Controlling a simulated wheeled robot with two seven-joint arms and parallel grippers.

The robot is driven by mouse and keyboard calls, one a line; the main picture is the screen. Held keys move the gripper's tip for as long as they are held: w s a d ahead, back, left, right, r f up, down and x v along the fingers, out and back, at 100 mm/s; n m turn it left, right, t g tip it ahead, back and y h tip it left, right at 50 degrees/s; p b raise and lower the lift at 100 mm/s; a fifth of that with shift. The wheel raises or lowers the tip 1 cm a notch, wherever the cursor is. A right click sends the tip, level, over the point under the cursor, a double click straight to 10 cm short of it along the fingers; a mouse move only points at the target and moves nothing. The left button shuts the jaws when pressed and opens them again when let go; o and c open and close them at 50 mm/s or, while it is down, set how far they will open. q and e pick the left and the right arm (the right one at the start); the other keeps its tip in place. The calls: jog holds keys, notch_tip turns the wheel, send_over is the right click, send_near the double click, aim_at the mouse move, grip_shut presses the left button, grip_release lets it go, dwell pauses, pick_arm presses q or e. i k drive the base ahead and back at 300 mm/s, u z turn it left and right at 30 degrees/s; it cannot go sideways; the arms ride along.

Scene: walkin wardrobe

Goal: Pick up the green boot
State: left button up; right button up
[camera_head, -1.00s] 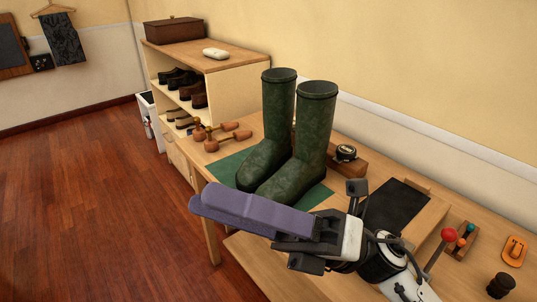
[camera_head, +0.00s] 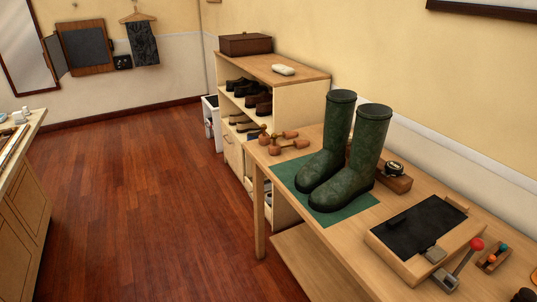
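A pair of tall dark green rubber boots stands upright, side by side and close together, on the wooden bench. The left boot (camera_head: 338,125) is partly covered by the right boot (camera_head: 367,150). Their toes point to the lower left. They stand on a green mat (camera_head: 348,208) near the bench's left end. Neither of my grippers is in view, and nothing is seen touching the boots.
The bench (camera_head: 350,240) also holds wooden shoe trees (camera_head: 290,143), a round tin (camera_head: 394,168) on a wooden block behind the boots, and a box with a black pad (camera_head: 425,225) and red-knobbed lever. A shoe shelf (camera_head: 300,105) stands beyond. The floor (camera_head: 150,210) to the left is clear.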

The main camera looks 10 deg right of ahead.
aim_at(340, 104)
jog(key=u, duration=0.6)
jog(key=i, duration=2.7)
jog(key=z, duration=1.7)
